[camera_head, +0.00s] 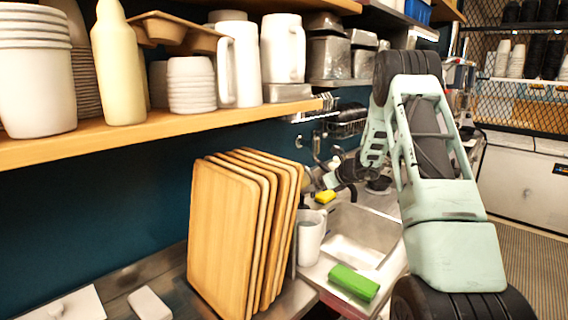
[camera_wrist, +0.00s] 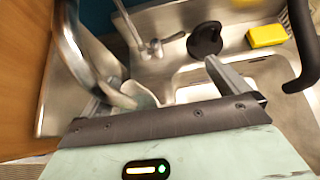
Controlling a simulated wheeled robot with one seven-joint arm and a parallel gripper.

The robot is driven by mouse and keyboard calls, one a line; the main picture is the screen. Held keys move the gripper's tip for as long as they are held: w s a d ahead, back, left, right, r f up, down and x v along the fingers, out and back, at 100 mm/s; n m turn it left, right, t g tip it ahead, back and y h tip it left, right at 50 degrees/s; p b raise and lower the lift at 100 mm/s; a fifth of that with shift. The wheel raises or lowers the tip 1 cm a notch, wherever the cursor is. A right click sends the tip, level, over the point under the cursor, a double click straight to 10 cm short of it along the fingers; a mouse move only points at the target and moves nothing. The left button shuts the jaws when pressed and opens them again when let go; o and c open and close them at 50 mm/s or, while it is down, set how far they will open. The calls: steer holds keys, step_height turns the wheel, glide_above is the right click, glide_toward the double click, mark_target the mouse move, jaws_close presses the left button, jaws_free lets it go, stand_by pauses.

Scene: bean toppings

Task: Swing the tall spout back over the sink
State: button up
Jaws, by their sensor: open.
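The steel sink (camera_head: 352,248) lies below and beside my gripper (camera_head: 332,180) in the head view. The sink basin also shows at the right of the wrist view (camera_wrist: 277,78). A curved silver pipe, which looks like the tall spout (camera_wrist: 76,42), runs down the left of the wrist view, close to my gripper (camera_wrist: 172,88). Its lower end is blurred, and I cannot tell whether it touches a finger. A tap handle (camera_wrist: 155,48) stands behind. My gripper is open. In the head view the spout is hard to tell from my gripper.
Wooden boards (camera_head: 226,240) and a white jug (camera_head: 311,238) stand left of the sink. A green block (camera_head: 353,283) lies at its front. A yellow sponge (camera_wrist: 267,36) and a black disc (camera_wrist: 205,39) lie behind the basin. A loaded shelf (camera_head: 160,133) hangs above.

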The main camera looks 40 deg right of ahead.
steer(key=shift+w+d+p, duration=0.25)
steer(key=shift+d+p, duration=0.05)
steer(key=shift+d, duration=0.55)
steer(key=shift+w+d+p, duration=0.25)
steer(key=shift+d+p, duration=0.05)
steer(key=shift+d, duration=0.55)
steer(key=w+d+p, duration=0.4)
steer(key=w+d, duration=0.1)
steer(key=d, duration=0.4)
steer(key=shift+w+d, duration=0.15)
steer(key=shift+w, duration=0.2)
steer(key=d+p+v, duration=0.1)
steer(key=v, duration=0.6)
steer(key=shift+d+r+p, duration=0.2)
steer(key=shift+r+p, duration=0.15)
steer(key=shift+r, duration=0.25)
